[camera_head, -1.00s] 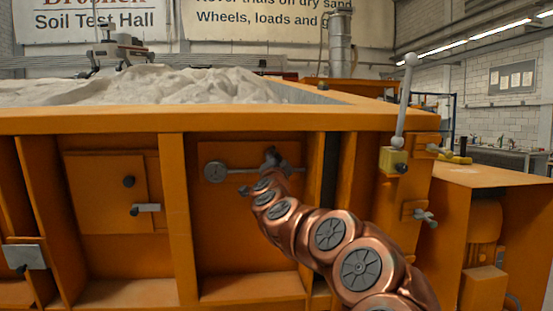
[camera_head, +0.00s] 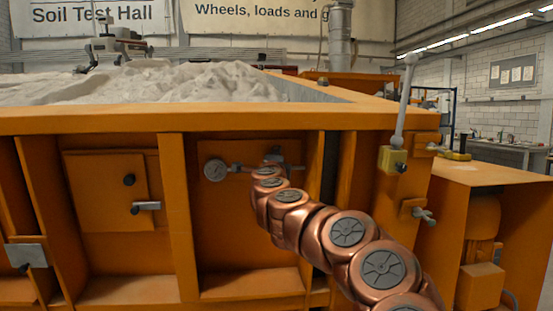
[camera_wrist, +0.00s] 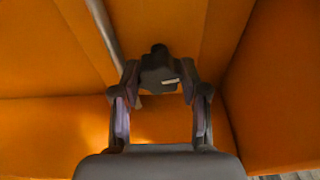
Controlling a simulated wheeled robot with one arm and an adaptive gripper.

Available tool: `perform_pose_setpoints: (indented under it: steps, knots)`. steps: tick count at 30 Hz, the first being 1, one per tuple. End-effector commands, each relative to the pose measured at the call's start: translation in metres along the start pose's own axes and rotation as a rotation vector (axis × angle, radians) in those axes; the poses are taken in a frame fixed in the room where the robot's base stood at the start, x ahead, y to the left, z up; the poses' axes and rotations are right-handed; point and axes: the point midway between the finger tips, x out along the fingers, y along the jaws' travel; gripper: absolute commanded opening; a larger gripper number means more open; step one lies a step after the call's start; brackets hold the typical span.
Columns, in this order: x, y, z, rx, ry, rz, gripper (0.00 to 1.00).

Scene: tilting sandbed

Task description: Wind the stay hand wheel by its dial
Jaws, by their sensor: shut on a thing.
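The dial (camera_head: 215,170) is a small round pale gauge on the orange panel, at the left end of a thin horizontal rod. The stay hand wheel (camera_wrist: 160,74) shows in the wrist view as a dark grey piece with a white mark and a black knob above it. My gripper (camera_wrist: 159,82) has a finger on each side of it and is shut on it. In the head view my copper arm hides most of the wheel and my fingers, just right of the dial. The dial's reading is too small to tell.
The orange sandbed wall has upright ribs on both sides of the panel. A hatch with a latch (camera_head: 146,206) is on the left. A grey lever (camera_head: 404,105) on a yellow block (camera_head: 393,160) and a clamp handle (camera_head: 423,213) stand to the right.

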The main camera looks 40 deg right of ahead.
Motion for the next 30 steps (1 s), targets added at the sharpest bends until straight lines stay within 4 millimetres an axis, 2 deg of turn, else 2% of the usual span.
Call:
perform_pose_setpoints:
  steps: [13, 14, 15, 21, 30]
  knots:
    - [0.0002, 0.0018, -0.0008, 0.012, 0.002, 0.005, 0.09]
    - [0.0002, 0.0018, -0.0008, 0.012, 0.002, 0.005, 0.45]
    - [0.0002, 0.0017, -0.0008, 0.012, 0.002, 0.005, 0.49]
    - [0.0001, 0.0010, -0.0007, 0.011, 0.001, 0.004, 0.69]
    - [0.0001, 0.0007, -0.0004, 0.009, 0.001, 0.003, 0.69]
